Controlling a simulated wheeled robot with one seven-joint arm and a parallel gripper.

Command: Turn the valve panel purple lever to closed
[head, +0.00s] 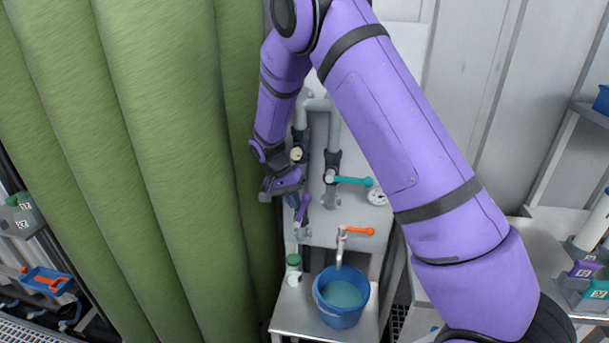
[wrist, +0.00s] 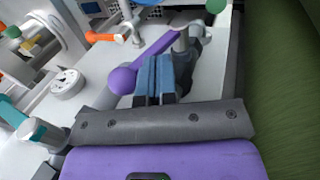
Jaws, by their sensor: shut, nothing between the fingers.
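The purple lever (head: 303,208) is on the left side of the white valve panel (head: 350,226). In the head view its handle points up, tilted slightly right, from its pivot on the grey pipe. My gripper (head: 291,199) is shut and empty, just left of the lever in the head view. In the wrist view its blue fingertips (wrist: 155,76) are close beside the lever, near the knob. I cannot tell whether they touch it.
A teal lever (head: 352,181) and a gauge (head: 377,196) are to the right. An orange-handled tap (head: 358,231) is below, over a blue bucket (head: 341,296). A green curtain (head: 165,140) hangs close on the left.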

